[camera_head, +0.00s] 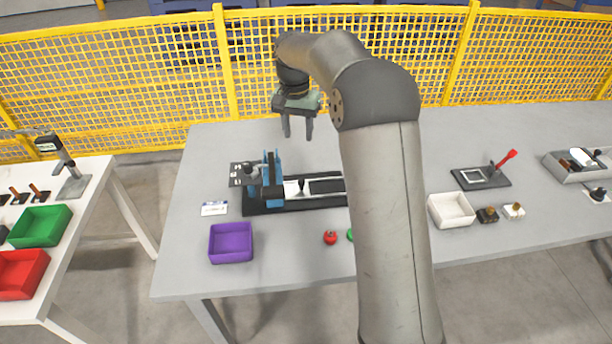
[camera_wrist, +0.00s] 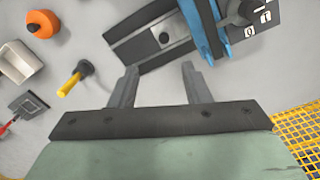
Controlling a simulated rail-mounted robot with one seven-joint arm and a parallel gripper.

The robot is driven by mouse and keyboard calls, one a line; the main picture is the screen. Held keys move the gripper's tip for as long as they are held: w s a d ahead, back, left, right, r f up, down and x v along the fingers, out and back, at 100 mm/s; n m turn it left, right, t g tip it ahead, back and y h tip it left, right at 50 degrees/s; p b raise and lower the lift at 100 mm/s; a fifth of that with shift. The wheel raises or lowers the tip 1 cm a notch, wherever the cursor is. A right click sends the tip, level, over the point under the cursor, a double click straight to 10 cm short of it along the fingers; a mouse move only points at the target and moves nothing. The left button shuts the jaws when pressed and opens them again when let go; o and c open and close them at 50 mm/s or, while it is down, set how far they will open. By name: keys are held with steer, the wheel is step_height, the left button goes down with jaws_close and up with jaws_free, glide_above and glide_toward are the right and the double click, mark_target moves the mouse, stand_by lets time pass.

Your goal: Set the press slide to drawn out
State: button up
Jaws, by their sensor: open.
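The press has blue uprights (camera_head: 272,178) on a long black base (camera_head: 262,209) near the middle of the table. My arm hides the base's right end in the head view.
A switch panel (camera_head: 238,178) adjoins the uprights. A purple bin (camera_head: 231,243) and a red piece (camera_head: 330,238) lie in front. A yellow-handled tool (camera_wrist: 70,83) and an orange round thing (camera_wrist: 43,23) show in the wrist view. A yellow fence (camera_head: 150,80) stands behind.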

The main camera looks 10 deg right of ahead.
steer(key=w+f, duration=0.2)
steer(key=p, duration=0.2)
glide_toward(302, 180)
steer(key=shift+m, duration=0.3)
step_height(302, 180, down, 9)
steer(key=shift+s+r, duration=0.15)
